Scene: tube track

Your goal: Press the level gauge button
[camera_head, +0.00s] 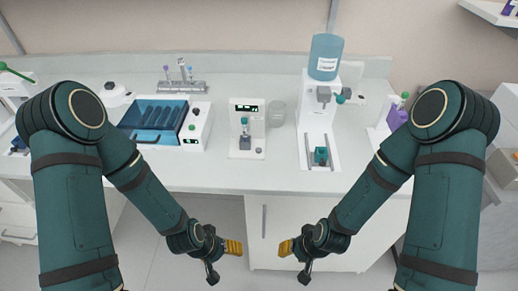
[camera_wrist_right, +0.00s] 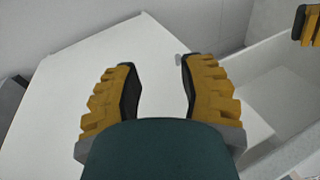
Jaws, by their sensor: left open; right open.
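A white device (camera_head: 247,140) with a small green-lit display stands at the middle of the bench, with a capped tube (camera_head: 244,126) upright on it. A small grey knob or button (camera_head: 258,150) shows low on its front right; I cannot tell for sure that this device is the level gauge. My left gripper (camera_head: 233,247) and right gripper (camera_head: 286,248) hang in front of the bench, below its top and apart from the device. The right wrist view shows the right gripper (camera_wrist_right: 157,66) open with nothing between its yellow fingers. The left gripper is open, seen small.
A box with a blue lid (camera_head: 152,115) stands left of the device, a tube rack (camera_head: 180,86) behind. A clear beaker (camera_head: 277,113) and a dispenser with a blue bottle (camera_head: 325,57) stand right. The bench's front strip (camera_head: 230,182) is clear.

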